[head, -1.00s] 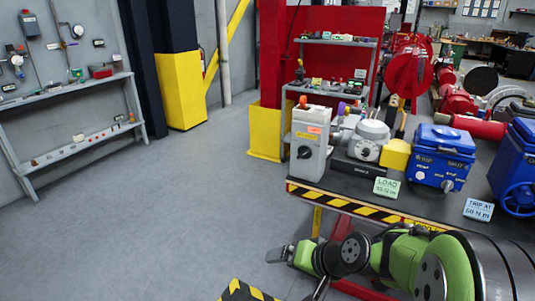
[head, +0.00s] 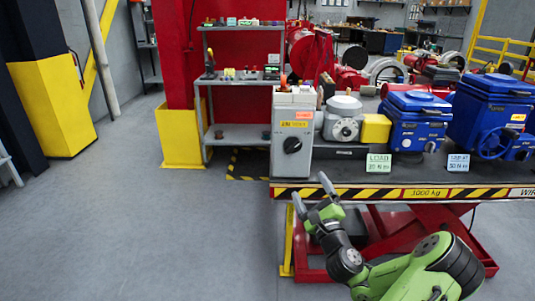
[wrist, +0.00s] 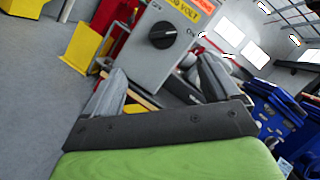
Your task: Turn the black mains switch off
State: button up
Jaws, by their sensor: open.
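The black mains switch (head: 292,145) is a round rotary knob on the front of a grey box (head: 291,165) with yellow and orange labels. The box stands at the left end of the lift table. In the wrist view the knob (wrist: 164,34) shows beyond and above my gripper, with lettering at its right side. My gripper (head: 312,192) is open and empty, below and in front of the box, apart from the knob. Its two fingers also show in the wrist view (wrist: 160,88), spread apart.
The lift table (head: 420,193) has a hazard-striped front edge. A yellow-capped grey motor unit (head: 343,120) and blue actuators (head: 415,122) stand right of the box. The floor to the left is clear.

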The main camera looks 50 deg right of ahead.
aim_at(294, 149)
jog(key=p+x, duration=0.6)
jog(key=x, duration=0.8)
jog(key=shift+d+r, duration=0.2)
jog(key=shift+d, duration=0.1)
jog(key=shift+w+d, duration=0.35)
jog(key=shift+w, duration=0.15)
jog(key=shift+c, duration=0.4)
jog(key=c, duration=1)
